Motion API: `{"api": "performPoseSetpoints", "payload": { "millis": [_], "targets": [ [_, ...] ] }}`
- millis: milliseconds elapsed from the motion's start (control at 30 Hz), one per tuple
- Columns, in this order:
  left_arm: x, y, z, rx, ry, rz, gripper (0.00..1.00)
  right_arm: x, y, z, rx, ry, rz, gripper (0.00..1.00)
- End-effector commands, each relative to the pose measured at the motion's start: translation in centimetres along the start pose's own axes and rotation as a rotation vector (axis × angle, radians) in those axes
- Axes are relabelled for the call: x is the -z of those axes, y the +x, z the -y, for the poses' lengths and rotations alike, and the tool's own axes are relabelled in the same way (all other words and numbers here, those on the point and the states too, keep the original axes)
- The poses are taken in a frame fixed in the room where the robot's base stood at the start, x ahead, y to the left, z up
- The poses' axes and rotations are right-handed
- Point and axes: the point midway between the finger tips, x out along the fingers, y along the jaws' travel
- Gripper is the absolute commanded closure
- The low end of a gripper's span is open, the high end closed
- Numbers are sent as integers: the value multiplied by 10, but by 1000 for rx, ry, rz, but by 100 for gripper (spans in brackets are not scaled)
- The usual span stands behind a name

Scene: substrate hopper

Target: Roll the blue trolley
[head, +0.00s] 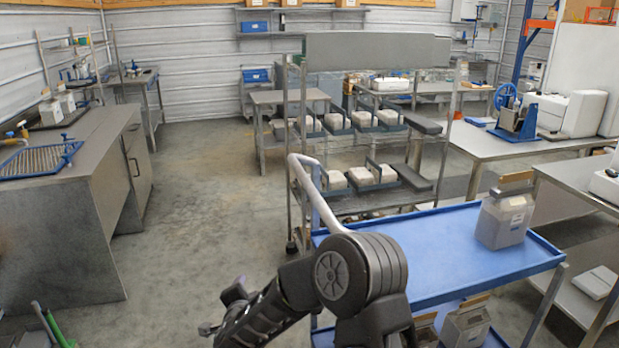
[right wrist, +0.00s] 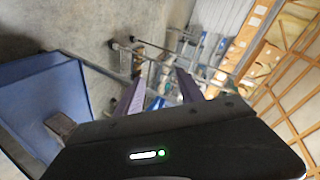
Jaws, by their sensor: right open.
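The blue trolley (head: 440,262) stands at the lower right of the head view, with a blue tray top, a lower shelf and metal legs. Its grey push handle (head: 318,190) rises at the tray's left end, partly behind my right arm. My right gripper (head: 218,310) is left of the trolley, apart from the handle, at the lower edge. In the right wrist view its two fingers (right wrist: 160,85) are spread with nothing between them. The blue trolley also shows there at the left (right wrist: 45,100). My left gripper is not in view.
A grey container (head: 503,220) stands on the tray, with more containers (head: 465,325) below. A metal rack (head: 375,203) holding several pale blocks stands just behind the trolley. A grey bench (head: 75,205) is at left. Concrete floor (head: 205,190) between bench and rack is clear.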

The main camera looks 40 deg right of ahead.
Motion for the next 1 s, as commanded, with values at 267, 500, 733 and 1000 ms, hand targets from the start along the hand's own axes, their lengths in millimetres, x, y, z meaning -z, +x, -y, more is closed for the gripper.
{"api": "performPoseSetpoints", "payload": {
  "millis": [267, 500, 733, 1000],
  "targets": [
    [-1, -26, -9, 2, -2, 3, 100, 196, -48, 141, 126, 655, -534, 55],
    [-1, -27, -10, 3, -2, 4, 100, 227, -66, 150, 136, 784, -630, 55],
    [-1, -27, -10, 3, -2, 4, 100, 226, -65, 150, 135, 780, -627, 55],
    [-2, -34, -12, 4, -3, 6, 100, 239, -48, 148, 133, 778, -629, 55]
  ]
}}
